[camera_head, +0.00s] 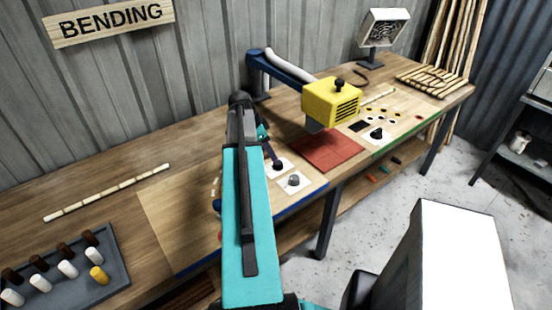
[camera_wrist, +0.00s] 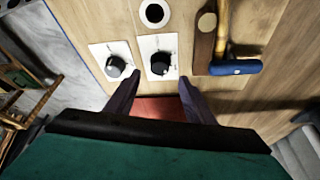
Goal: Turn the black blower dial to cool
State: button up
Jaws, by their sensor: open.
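A black dial (camera_wrist: 161,62) sits on a white plate on the bench in the wrist view. In the head view its white plate (camera_head: 279,164) is partly behind my gripper. A second dial (camera_wrist: 115,66), with a greyer top, sits on its own white plate beside it; it also shows in the head view (camera_head: 294,180). My gripper (camera_wrist: 158,78) is open and empty, its fingertips spread to either side of the black dial's near edge. I cannot tell whether they touch it. The dial's setting and labels are too small to read. The yellow blower (camera_head: 328,101) stands over the red mat (camera_head: 328,152).
A mallet with a blue head (camera_wrist: 235,67) lies near the black dial. Another black knob (camera_head: 377,133) sits on a white plate further right. A grey tray (camera_head: 70,275) of pegs and a cane (camera_head: 108,193) lie at left. The bench between is mostly clear.

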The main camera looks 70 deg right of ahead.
aim_at(277, 163)
jog(key=shift+p+x, duration=1.15)
jog(key=shift+x, duration=2.25)
jog(key=shift+s, duration=0.1)
jog(key=shift+c, duration=0.3)
jog(key=c, duration=1)
